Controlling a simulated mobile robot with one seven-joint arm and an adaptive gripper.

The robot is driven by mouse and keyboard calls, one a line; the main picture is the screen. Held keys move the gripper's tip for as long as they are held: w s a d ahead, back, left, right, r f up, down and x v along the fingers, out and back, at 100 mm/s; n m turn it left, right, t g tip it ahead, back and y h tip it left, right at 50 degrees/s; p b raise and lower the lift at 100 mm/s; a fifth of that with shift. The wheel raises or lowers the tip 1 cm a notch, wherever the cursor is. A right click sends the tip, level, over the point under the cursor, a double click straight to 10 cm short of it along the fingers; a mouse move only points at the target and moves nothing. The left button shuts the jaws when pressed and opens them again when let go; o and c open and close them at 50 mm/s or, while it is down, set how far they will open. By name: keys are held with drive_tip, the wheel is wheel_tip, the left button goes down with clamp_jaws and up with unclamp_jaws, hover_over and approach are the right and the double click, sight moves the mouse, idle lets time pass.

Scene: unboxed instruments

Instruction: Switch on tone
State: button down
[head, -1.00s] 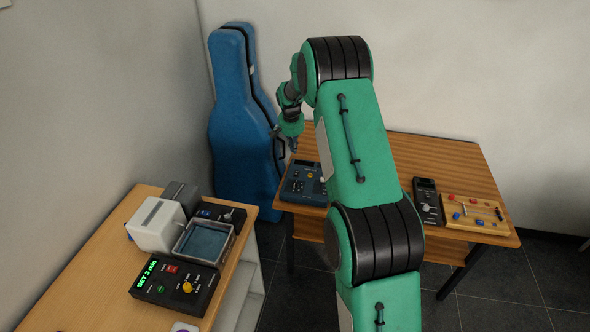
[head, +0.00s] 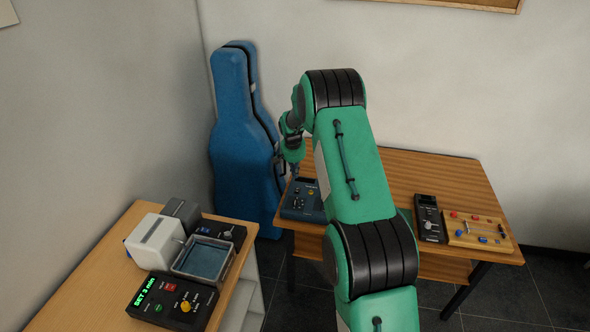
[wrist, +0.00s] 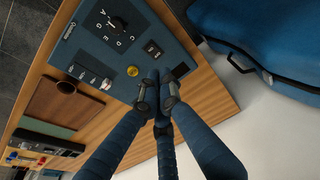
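The blue instrument box (head: 303,213) stands at the left end of the far wooden table. In the wrist view, its panel (wrist: 75,45) shows a dial (wrist: 118,23) ringed by letters, a small black rocker switch (wrist: 153,50), a yellow round button (wrist: 132,71), a slider (wrist: 90,76) and a dark display (wrist: 180,70). I cannot read which control is marked tone. My gripper (wrist: 158,88) has its fingertips together and empty, over the panel edge near the rocker switch and display. Contact cannot be told. In the head view my gripper (head: 294,171) is just above the box.
A blue instrument case (head: 243,150) stands beside the table, close to my gripper. A black device (head: 429,219) and a wooden board with colored pegs (head: 478,231) sit at the table's right. A nearer table holds a timer box (head: 172,301), a tank (head: 203,257) and a white box (head: 154,242).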

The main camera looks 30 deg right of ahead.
hover_over(296, 190)
wheel_tip(296, 190, down, 7)
drive_tip(key=shift+s+a+r+b, duration=0.15)
drive_tip(key=shift+r+b, duration=0.05)
drive_tip(key=shift+b, duration=0.1)
drive_tip(key=shift+s+a+f, duration=0.1)
drive_tip(key=shift+f, duration=0.9)
drive_tip(key=shift+f, duration=0.1)
drive_tip(key=shift+s+a+f+b, duration=0.1)
drive_tip(key=shift+f+b, duration=0.3)
drive_tip(key=shift+b, duration=0.25)
drive_tip(key=shift+r, duration=0.1)
drive_tip(key=shift+w+d+r, duration=0.25)
drive_tip(key=shift+w+d, duration=0.3)
